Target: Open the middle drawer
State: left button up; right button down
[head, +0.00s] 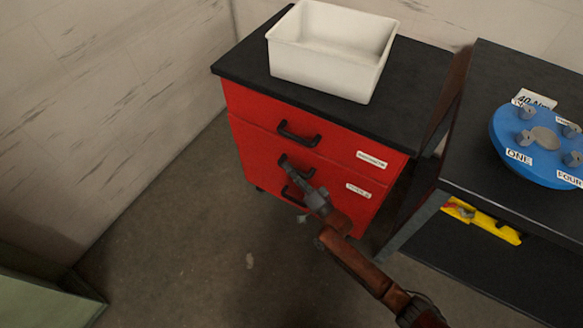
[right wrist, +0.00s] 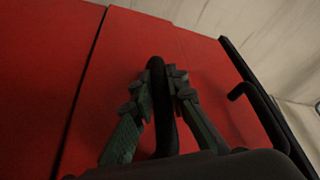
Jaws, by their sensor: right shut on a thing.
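The red cabinet (head: 262,119) has stacked drawers with black bar handles. The middle drawer (head: 322,178) has its black handle (head: 306,174) partly hidden behind my right gripper (head: 287,165). My right gripper is shut on this handle. In the right wrist view, the two fingers (right wrist: 160,98) stand on either side of the dark handle bar (right wrist: 163,130), against the red front. The top drawer's handle (head: 298,134) is free above, and the bottom handle (head: 297,195) is partly covered. I cannot tell whether the middle drawer stands slightly out. My left gripper is not in view.
A white bin (head: 325,75) stands on the cabinet's black top (head: 245,66). To the right is a black table (head: 470,130) with a blue round fixture (head: 510,140) and a yellow tool (head: 495,228) below. The floor in front of the cabinet is mostly clear.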

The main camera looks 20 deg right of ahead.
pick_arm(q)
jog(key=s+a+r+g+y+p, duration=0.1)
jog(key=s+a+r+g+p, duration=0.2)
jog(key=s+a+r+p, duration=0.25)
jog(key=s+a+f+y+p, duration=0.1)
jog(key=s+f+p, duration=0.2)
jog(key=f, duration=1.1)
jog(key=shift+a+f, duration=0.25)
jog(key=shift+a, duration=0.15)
pick_arm(e)
jog(key=s+a, duration=1.7)
jog(key=a, duration=0.5)
jog(key=shift+s, duration=0.15)
jog(key=shift+f, duration=0.1)
jog(key=c, duration=1.9)
grip_release()
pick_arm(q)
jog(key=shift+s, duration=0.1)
pick_arm(e)
jog(key=v, duration=1.2)
